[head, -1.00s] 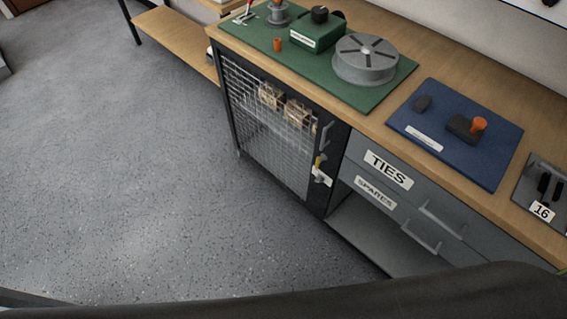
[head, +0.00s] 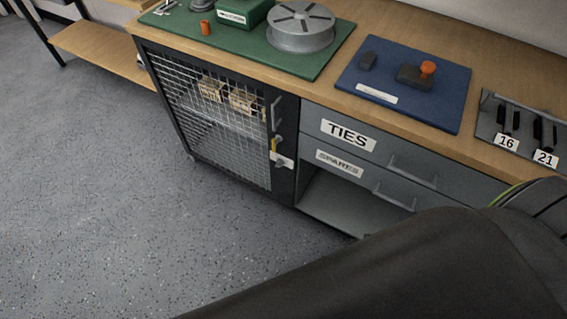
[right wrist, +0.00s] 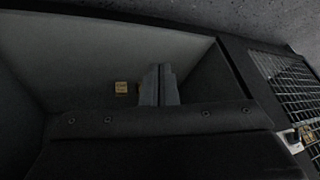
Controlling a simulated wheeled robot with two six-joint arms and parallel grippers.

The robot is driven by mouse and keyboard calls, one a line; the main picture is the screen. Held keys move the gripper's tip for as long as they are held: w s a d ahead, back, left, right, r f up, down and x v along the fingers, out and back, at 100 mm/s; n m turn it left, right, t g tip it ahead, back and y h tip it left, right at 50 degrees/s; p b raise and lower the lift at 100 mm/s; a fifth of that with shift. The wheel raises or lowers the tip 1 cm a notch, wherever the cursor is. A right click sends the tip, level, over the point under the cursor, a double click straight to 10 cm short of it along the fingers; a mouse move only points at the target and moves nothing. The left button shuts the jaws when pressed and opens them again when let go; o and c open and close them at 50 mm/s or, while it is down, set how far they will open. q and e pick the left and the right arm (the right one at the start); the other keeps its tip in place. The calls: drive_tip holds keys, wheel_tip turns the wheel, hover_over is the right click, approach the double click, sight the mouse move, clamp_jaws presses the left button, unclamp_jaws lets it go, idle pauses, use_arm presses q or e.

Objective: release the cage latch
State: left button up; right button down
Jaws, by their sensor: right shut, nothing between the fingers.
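The cage door (head: 215,120) is a wire-mesh door in a dark frame, and it looks closed. Its latch (head: 275,147), a yellow lever by a pale plate, sits on the door's right side below a grey pull handle (head: 276,113). The pale latch plate also shows at the right edge of the right wrist view (right wrist: 292,137), well to the side of my right gripper (right wrist: 159,84). That gripper's fingers are together and empty, apart from the latch. In the head view only my dark arm shows at lower right. My left gripper is not in view.
Drawers labelled TIES (head: 347,135) and SPARES (head: 340,163) are right of the cage, above an open shelf (head: 335,205). The bench top holds a green mat (head: 310,68) and a blue mat (head: 440,118). Floor in front is clear. The right wrist view shows a small tan block (right wrist: 121,88).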

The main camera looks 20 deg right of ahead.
drive_tip(key=w+r+m+t+y+b, duration=0.1)
drive_tip(key=w+r+m+t+b, duration=0.1)
drive_tip(key=w+r+b, duration=0.35)
drive_tip(key=w+r+m+t+y+b, duration=0.1)
drive_tip(key=w+r+m+t+b, duration=0.15)
drive_tip(key=w, duration=0.65)
use_arm(q)
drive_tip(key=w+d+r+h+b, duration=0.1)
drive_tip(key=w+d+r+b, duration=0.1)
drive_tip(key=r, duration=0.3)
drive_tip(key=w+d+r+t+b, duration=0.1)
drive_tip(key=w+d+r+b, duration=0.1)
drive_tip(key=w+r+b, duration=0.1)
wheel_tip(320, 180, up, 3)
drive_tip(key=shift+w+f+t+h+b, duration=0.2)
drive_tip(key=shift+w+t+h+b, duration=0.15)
drive_tip(key=shift+b, duration=0.2)
use_arm(e)
drive_tip(key=w+a+r+m+t+y, duration=0.2)
drive_tip(key=a+r, duration=0.6)
drive_tip(key=r, duration=0.6)
drive_tip(key=w+t+y, duration=0.1)
drive_tip(key=w+y, duration=0.1)
drive_tip(key=y, duration=0.1)
drive_tip(key=shift+a+r+y, duration=0.3)
drive_tip(key=shift+a+r, duration=0.05)
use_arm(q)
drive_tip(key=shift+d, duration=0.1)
use_arm(e)
drive_tip(key=shift+w, duration=0.1)
